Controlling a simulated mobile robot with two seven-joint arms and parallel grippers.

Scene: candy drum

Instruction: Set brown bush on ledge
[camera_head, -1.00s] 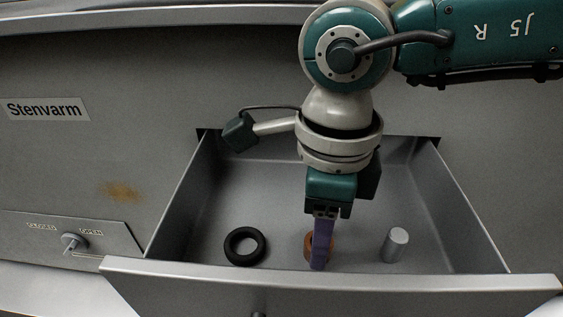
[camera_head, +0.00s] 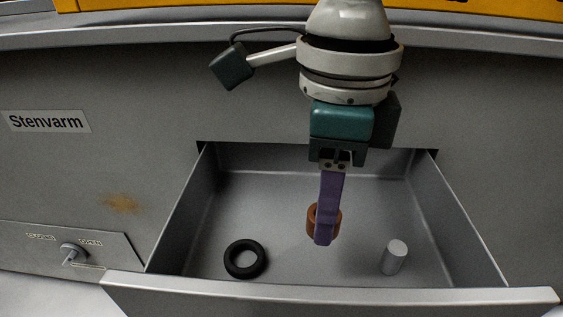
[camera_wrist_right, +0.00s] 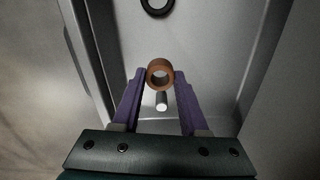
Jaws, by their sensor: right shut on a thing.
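The brown bush (camera_head: 338,222) is a short, thick ring held between the purple fingers of my right gripper (camera_head: 324,238). It hangs above the floor of the open drawer. In the right wrist view the bush (camera_wrist_right: 160,63) sits between the two fingertips (camera_wrist_right: 160,76), with its hole facing the camera. A grey ledge (camera_head: 200,37) runs along the top of the grey panel, above the drawer. My left gripper is not in view.
The open grey drawer (camera_head: 330,293) also holds a black ring (camera_head: 232,268) at the left and a silver cylinder (camera_head: 394,259) at the right. A knob (camera_head: 72,254) is on the panel at the left. A yellow edge (camera_head: 200,5) shows behind the ledge.

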